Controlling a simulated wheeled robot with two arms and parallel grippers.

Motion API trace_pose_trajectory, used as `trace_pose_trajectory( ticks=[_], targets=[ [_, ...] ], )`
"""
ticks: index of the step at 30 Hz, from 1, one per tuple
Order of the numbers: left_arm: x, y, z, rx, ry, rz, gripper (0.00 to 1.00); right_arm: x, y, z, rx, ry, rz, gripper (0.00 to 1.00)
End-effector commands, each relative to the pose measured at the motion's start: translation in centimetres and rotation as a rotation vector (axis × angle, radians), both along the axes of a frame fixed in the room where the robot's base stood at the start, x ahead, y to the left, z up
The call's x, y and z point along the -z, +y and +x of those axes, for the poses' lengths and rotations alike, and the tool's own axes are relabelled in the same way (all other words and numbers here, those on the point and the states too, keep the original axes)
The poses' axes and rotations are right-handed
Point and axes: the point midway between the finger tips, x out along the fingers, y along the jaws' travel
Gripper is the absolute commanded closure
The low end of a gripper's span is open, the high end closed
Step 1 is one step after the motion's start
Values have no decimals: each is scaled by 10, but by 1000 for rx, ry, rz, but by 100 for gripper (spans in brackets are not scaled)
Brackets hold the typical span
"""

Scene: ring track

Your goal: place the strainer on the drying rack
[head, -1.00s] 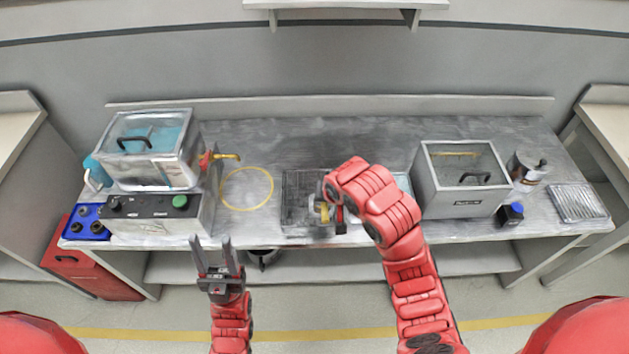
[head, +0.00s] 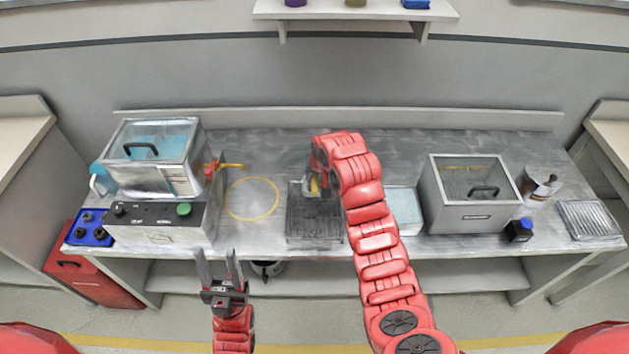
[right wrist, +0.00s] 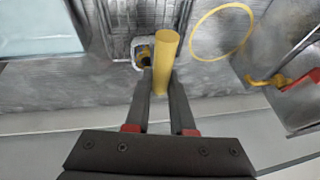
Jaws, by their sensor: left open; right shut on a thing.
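My right gripper (head: 317,178) is shut on the yellow handle of what I take to be the strainer (head: 313,187). In the right wrist view, the handle (right wrist: 166,50) stands between the fingers (right wrist: 160,78), with a pale-rimmed dark part beside it. The rest of the strainer is hard to make out. The strainer is above the back part of a dark slatted rack (head: 315,226) at the middle of the bench, which I take for the drying rack. I cannot tell whether they touch. My left gripper (head: 219,268) is open and empty in front of the bench.
A pale tray (head: 404,212) lies right of the rack, and a yellow ring (head: 252,199) left of it. A grey box (head: 474,212) and ribbed metal tray (head: 590,220) stand right. A lidded bath (head: 150,160) stands left. The bench behind the rack is clear.

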Motion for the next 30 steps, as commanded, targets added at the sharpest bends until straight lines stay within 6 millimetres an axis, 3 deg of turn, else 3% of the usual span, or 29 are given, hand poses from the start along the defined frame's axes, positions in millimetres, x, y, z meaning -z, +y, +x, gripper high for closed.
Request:
trace_pose_trajectory(
  ticks=[6, 17, 18, 22, 30],
  targets=[
    [-22, 0, 0, 0, 0, 0, 50, 22, 1, 0, -2, 0, 1, 100],
    [-18, 0, 0, 0, 0, 0, 50, 32, 0, 0, 0, -2, 2, 100],
    [-18, 0, 0, 0, 0, 0, 50, 32, 0, 0, 0, -1, 1, 74],
    [-19, 0, 0, 0, 0, 0, 50, 32, 0, 0, 0, -1, 1, 51],
    [-19, 0, 0, 0, 0, 0, 50, 32, 0, -1, 0, 0, 1, 48]
  ],
)
